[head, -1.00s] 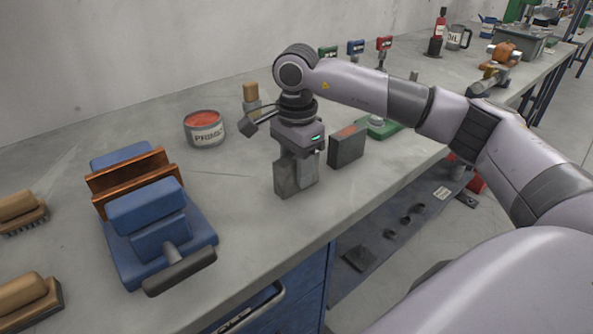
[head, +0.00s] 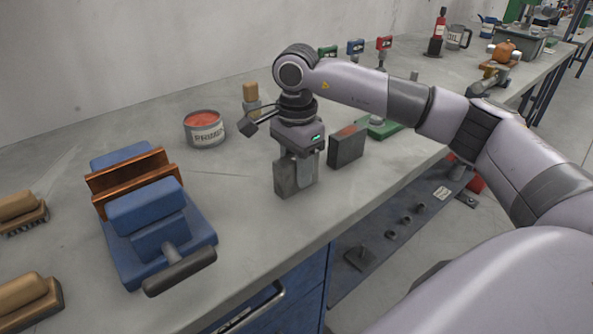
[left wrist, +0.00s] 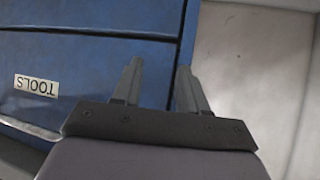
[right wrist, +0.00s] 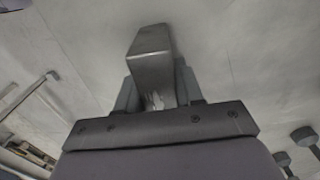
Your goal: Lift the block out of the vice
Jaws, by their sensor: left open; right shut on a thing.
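The blue vice (head: 135,255) stands on the bench at the left in the head view. The gap between its copper-coloured jaw plates (head: 125,168) looks empty. A grey metal block (head: 284,181) is between the fingers of my right gripper (head: 300,168), to the right of the vice and low over the bench. I cannot tell whether its underside touches the bench. In the right wrist view the block (right wrist: 152,58) sticks out past the fingers of my right gripper (right wrist: 158,85). My left gripper (left wrist: 160,70) is open and empty beside a blue drawer front.
A dark block with a reddish top (head: 347,147) stands just right of my right gripper. A tin (head: 205,128) and a wooden-topped item (head: 251,98) stand behind. Brushes (head: 22,212) lie at the far left. Bare bench lies between the vice and the held block.

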